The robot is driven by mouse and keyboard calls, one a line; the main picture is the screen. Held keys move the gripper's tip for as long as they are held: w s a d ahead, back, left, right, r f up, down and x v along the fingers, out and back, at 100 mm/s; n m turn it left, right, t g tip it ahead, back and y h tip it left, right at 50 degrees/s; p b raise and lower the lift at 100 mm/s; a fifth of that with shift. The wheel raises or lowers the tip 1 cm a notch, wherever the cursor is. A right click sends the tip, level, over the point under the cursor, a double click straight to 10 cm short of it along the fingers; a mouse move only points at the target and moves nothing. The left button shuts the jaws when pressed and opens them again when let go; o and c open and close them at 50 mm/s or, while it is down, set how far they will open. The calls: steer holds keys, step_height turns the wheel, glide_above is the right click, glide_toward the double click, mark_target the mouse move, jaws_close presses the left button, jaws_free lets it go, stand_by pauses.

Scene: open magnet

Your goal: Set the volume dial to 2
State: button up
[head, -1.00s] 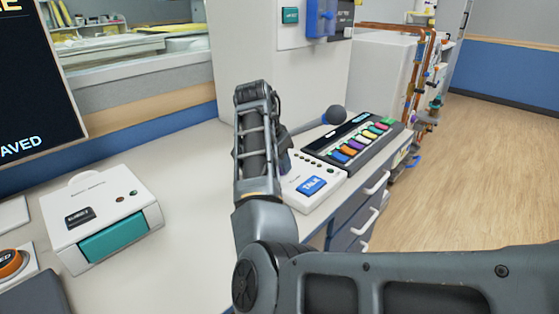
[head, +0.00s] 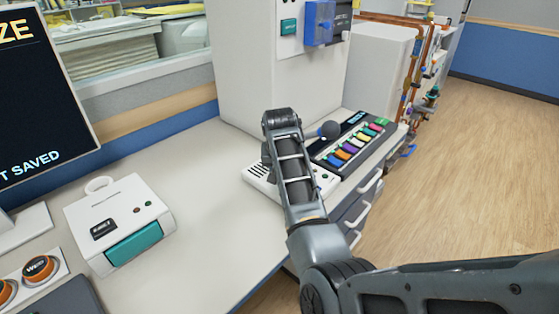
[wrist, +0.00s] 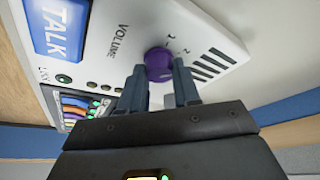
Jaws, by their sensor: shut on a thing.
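The purple volume dial (wrist: 158,64) is on a white intercom panel (wrist: 118,50), beside the printed word VOLUME and small scale marks. My gripper (wrist: 159,75) has a finger on each side of the dial and is shut on it. The dial's pointer is too small to read, so I cannot tell its setting. In the head view my arm covers the dial, the gripper and the middle of the intercom panel (head: 256,176).
In the head view a microphone (head: 330,130) and a console with coloured keys (head: 350,145) stand close behind the arm. A white box with a teal front (head: 115,220) stands left.

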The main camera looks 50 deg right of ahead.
steer(key=shift+r+n+t+p, duration=0.1)
steer(key=shift+n+t+p, duration=0.2)
steer(key=shift+n+p, duration=0.25)
steer(key=shift+n, duration=0.25)
steer(key=o, duration=1.1)
steer(key=shift+c, duration=0.2)
steer(key=v, duration=0.7)
steer(key=shift+r, duration=0.3)
steer(key=shift+s+d, duration=0.1)
steer(key=shift+s, duration=0.1)
